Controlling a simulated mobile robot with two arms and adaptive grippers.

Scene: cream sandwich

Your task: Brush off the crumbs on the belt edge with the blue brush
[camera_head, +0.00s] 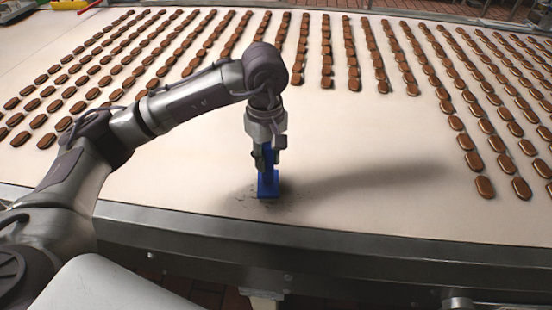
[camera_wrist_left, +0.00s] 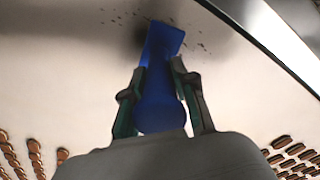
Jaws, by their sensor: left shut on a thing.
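My left gripper (camera_head: 268,155) is shut on the blue brush (camera_head: 268,186) above the near part of the pale belt (camera_head: 160,190). In the left wrist view the brush (camera_wrist_left: 160,85) sits between the two fingers of my left gripper (camera_wrist_left: 158,85), its wide end pointing away from the palm. Small dark crumbs (camera_head: 240,194) lie on the belt around the brush's lower end, close to the metal belt edge (camera_head: 330,240). The crumbs (camera_wrist_left: 203,45) also show beside the brush in the wrist view. I cannot tell whether the brush touches the belt. My right gripper is not in view.
Rows of brown oval biscuits (camera_head: 325,50) cover the far part of the belt, and rows on the right (camera_head: 485,187) reach nearer. A dark shadow falls right of the brush.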

